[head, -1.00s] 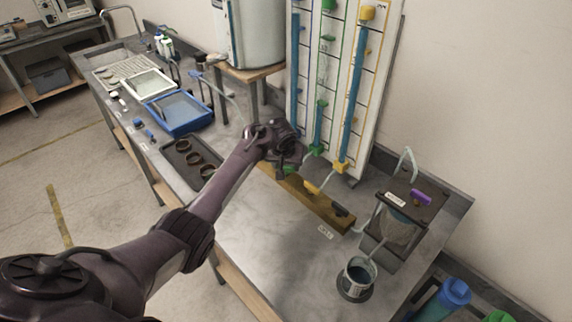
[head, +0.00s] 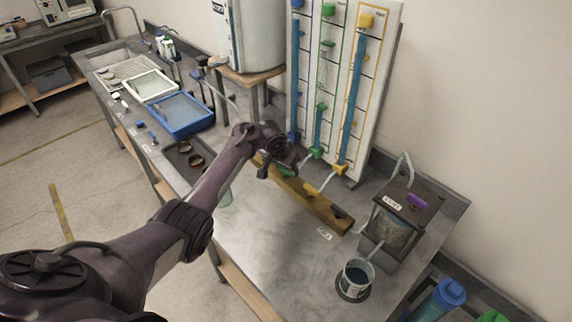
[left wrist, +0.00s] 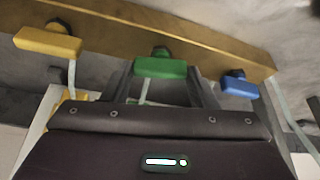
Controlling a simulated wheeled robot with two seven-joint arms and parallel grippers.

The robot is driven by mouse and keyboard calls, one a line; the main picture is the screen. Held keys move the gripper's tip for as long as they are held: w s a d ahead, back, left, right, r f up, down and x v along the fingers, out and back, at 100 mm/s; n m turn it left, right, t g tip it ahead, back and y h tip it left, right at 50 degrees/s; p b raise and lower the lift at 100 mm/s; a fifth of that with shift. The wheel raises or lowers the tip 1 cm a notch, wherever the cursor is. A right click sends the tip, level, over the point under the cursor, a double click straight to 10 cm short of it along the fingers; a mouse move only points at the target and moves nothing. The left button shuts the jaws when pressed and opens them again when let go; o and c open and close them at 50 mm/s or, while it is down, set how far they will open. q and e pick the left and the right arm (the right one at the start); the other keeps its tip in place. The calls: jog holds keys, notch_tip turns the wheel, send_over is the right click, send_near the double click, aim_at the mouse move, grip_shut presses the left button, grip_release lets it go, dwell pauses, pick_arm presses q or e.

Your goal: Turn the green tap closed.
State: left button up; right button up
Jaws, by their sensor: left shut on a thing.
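The green tap's handle (left wrist: 160,67) lies between the two fingers of my left gripper (left wrist: 159,72), which is shut on it. The handle runs roughly along the brown bar (left wrist: 180,25) that carries the taps. In the head view my left gripper (head: 287,163) is at the far part of the brown bar (head: 318,205) and covers most of the green tap (head: 287,171). My right gripper is not in view.
A yellow tap (left wrist: 48,42) and a blue tap (left wrist: 239,84) flank the green one closely on the same bar. Behind stands a board (head: 375,100) with coloured tubes. A metal cup (head: 355,279) and a dark-framed tank (head: 398,225) stand at the right.

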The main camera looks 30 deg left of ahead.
pick_arm(q)
jog(key=shift+a+m+h, duration=0.1)
jog(key=shift+m+h, duration=0.4)
jog(key=shift+m, duration=0.8)
jog(key=o, duration=1)
jog(key=v, duration=0.7)
jog(key=shift+a+r+p, duration=0.1)
jog(key=shift+r+p, duration=0.25)
jog(key=shift+r, duration=0.05)
